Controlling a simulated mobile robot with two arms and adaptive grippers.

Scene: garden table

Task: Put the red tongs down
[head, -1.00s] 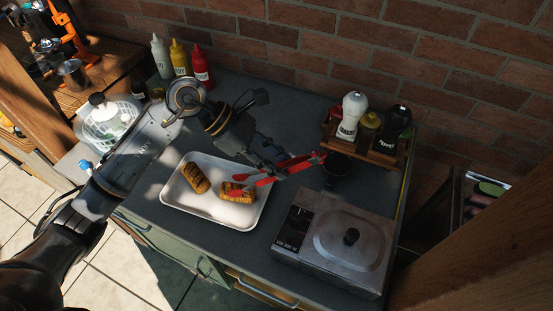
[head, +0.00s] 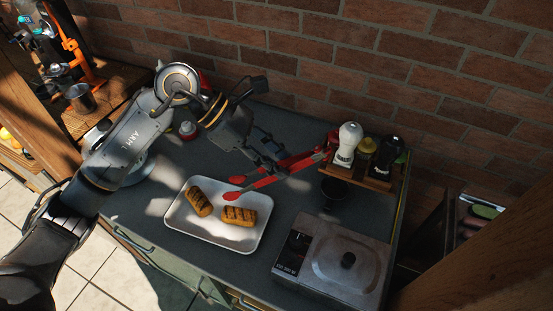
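My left gripper (head: 269,157) is shut on the red tongs (head: 296,163) and holds them above the counter, behind the white tray (head: 177,227). The tongs' two red tips (head: 236,190) point left and stand apart, over the tray's back edge, with nothing between them. Their handle end reaches right, close to the wooden condiment caddy (head: 363,177). Two browned, grill-marked pieces lie in the tray, a left one (head: 199,202) and a right one (head: 240,216). My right gripper is not in view.
A metal grill with a lid (head: 343,252) stands at the front right. A dark cup (head: 333,192) stands by the caddy, which holds shakers and bottles. A red-topped bottle (head: 187,130) shows behind my arm. The counter (head: 150,205) left of the tray is clear.

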